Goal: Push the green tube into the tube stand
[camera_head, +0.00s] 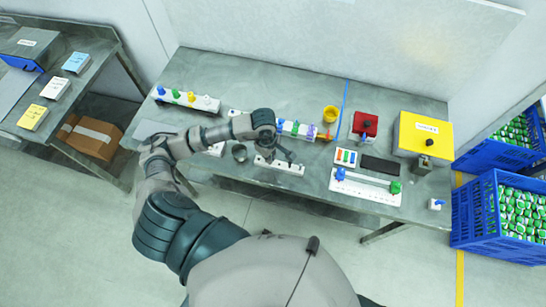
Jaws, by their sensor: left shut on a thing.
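My left gripper (287,157) is over a low white stand (280,167) at the front middle of the bench. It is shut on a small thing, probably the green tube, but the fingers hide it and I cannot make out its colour. I cannot tell how deep it sits in the stand. Another white rack (310,133) behind my gripper holds blue, green and purple pieces, partly hidden by my arm. A third white rack (205,103) at the left holds blue, yellow and green pieces. My right gripper is not in view.
A dark round cup (239,152) stands just left of the white stand. To the right are a yellow cup (330,114), a red box (364,127), a white plate with blue and green knobs (365,188) and a yellow box (423,136). Blue crates (490,225) stand beyond the bench.

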